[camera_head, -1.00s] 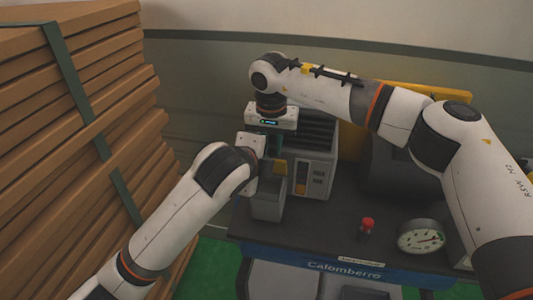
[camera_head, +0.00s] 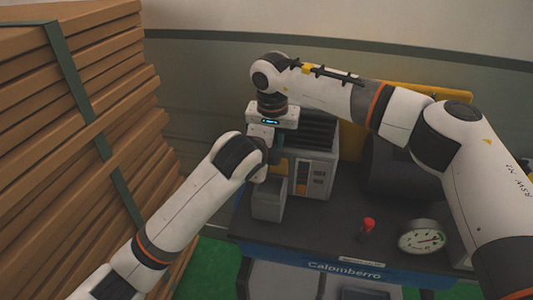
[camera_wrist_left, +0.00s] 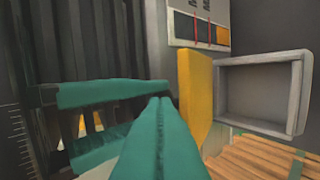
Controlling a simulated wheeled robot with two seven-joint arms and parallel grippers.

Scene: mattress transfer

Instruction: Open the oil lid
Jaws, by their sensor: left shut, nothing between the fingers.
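A grey box (camera_head: 268,202) stands at the machine's front left corner. In the left wrist view, the box (camera_wrist_left: 262,92) shows its hollow inside. A yellow flap (camera_wrist_left: 195,95) stands beside the box's opening; I take it for the lid. My left gripper (camera_wrist_left: 158,108) is shut and empty, its teal fingers close to the flap; whether they touch it is unclear. In the head view, its fingers are mostly hidden by its own wrist. My right gripper (camera_wrist_left: 88,122) shows in the left wrist view as two teal fingers with a gap, left of my left fingers.
The grey machine (camera_head: 318,165) stands behind the box on a dark worktop (camera_head: 330,232). A red button (camera_head: 368,224) and a round gauge (camera_head: 421,238) are to the right. Stacked brown boards (camera_head: 80,130) rise at left. The front worktop between box and button is clear.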

